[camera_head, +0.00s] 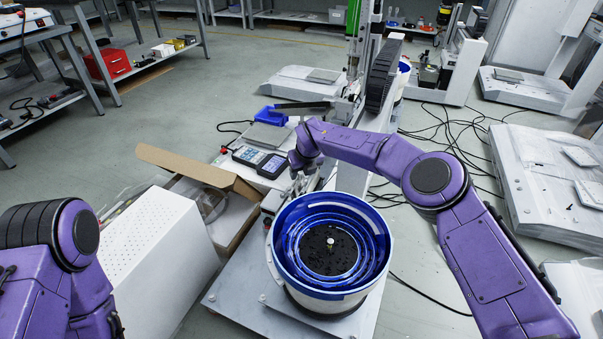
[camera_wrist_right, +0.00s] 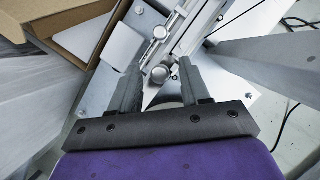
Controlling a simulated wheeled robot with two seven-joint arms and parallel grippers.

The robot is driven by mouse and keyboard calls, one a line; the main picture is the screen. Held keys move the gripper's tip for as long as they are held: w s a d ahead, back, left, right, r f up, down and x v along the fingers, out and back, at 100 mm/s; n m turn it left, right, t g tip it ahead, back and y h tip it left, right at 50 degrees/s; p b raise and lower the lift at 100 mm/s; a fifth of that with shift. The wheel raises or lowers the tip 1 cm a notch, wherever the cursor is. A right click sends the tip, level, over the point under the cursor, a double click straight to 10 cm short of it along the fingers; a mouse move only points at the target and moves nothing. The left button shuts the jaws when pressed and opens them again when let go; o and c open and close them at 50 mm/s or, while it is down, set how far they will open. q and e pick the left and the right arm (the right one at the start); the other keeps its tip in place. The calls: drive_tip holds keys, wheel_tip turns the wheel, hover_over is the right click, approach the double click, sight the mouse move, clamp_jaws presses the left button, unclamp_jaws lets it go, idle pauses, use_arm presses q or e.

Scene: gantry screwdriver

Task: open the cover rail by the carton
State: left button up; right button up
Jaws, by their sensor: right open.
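The open cardboard carton (camera_head: 228,222) stands left of the feeder machine in the head view, with a flap raised; part of it shows at the upper left of the right wrist view (camera_wrist_right: 72,42). What looks like the cover rail, a silver rail with round knobs (camera_wrist_right: 160,33), lies ahead of and between my right fingers. In the head view it is mostly hidden by my arm. My right gripper (camera_wrist_right: 158,70) is open, with a round knob close to its fingertips; I cannot tell if they touch. It also shows beside the carton (camera_head: 303,168). My left gripper is out of view.
A blue-rimmed bowl feeder (camera_head: 283,262) stands right of the carton, close under my right arm. A white perforated box (camera_head: 155,245) is in front of the carton. Cables run over the floor at the right.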

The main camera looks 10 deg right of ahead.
clamp_jaws()
